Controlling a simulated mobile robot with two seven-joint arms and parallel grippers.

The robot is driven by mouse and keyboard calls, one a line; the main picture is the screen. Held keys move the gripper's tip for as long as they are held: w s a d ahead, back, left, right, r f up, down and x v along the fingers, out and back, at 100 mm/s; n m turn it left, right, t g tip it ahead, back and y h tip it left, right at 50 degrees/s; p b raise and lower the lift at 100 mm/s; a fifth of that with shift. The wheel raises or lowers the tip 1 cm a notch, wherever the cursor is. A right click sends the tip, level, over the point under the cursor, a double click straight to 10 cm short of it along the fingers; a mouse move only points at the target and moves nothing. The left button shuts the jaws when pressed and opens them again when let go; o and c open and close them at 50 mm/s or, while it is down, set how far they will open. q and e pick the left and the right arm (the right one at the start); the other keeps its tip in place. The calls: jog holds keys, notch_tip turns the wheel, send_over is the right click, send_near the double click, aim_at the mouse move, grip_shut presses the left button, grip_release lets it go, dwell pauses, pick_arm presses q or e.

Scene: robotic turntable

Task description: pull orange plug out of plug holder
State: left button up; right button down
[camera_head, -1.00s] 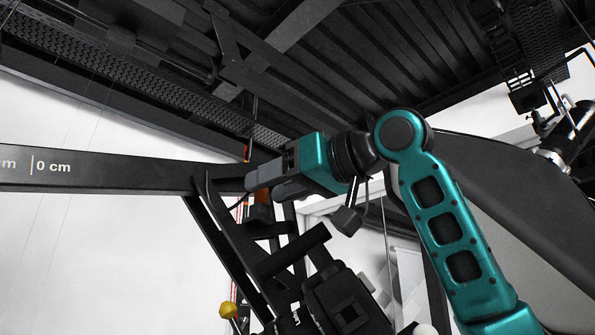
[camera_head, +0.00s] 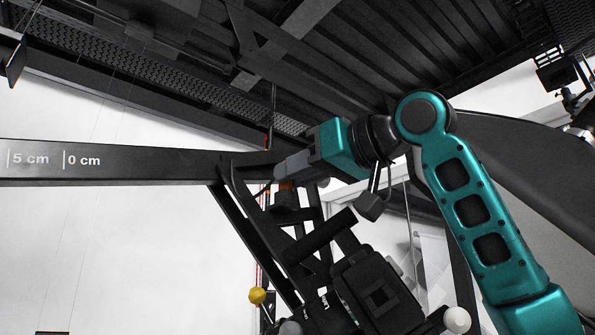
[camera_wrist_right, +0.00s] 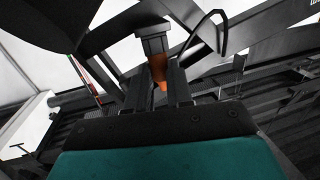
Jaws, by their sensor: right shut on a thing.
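The orange plug (camera_head: 287,184) shows as a small patch below my right gripper (camera_head: 285,172) in the head view, just above a black holder (camera_head: 291,200) on the dark frame. In the right wrist view the plug (camera_wrist_right: 158,70) lies between the two dark fingers of the right gripper (camera_wrist_right: 157,85), which is shut on it. A dark block (camera_wrist_right: 152,38) sits against the plug's far end there. I cannot tell how deep the plug sits in the holder. My left gripper is not in view.
A black beam (camera_head: 140,165) with cm marks runs in from the left to the frame. Slanted black struts (camera_head: 245,235) and a dark boxy unit (camera_head: 375,290) stand below the gripper. A thin black cable (camera_wrist_right: 218,25) curves beside the fingers.

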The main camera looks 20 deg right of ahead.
jog(key=shift+r, duration=0.15)
jog(key=shift+r, duration=1.95)
jog(key=shift+d, duration=0.1)
